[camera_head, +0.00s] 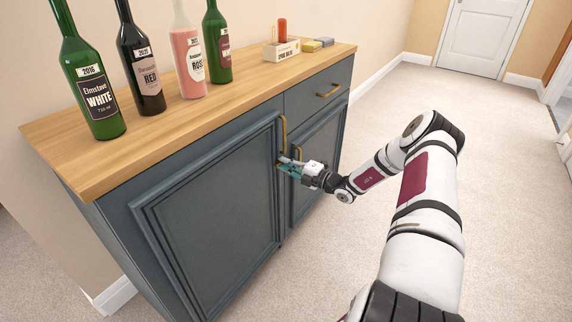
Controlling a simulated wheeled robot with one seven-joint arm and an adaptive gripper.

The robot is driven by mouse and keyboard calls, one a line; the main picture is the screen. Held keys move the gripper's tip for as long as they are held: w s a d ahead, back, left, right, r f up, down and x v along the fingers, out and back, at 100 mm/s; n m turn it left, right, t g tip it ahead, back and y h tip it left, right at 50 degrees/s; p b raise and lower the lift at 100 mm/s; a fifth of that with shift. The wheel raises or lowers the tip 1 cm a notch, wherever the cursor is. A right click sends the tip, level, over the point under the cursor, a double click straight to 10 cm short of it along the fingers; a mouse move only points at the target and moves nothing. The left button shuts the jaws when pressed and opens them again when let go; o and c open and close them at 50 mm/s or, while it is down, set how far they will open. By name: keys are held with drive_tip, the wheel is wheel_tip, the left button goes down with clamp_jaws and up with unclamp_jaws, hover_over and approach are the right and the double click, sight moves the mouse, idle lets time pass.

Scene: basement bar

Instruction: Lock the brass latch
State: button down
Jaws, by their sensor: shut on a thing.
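The brass latch (279,165) is on the front of the blue-grey cabinet (215,215), near the seam between its two doors. Only a small part of it shows beside my fingers. My gripper (284,164) is at the latch, shut on it, with my arm reaching in from the lower right. The fingers cover most of the latch, so its exact position is hidden. Both cabinet doors look closed.
Brass handles (283,132) stand close above and beside my gripper. A drawer (318,92) above the right door is closed. Several bottles (92,85) and a small wooden box (282,50) stand on the wooden top (150,135). Carpet (510,180) to the right is clear.

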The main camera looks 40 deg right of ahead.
drive_tip(key=c, duration=1.7)
unclamp_jaws()
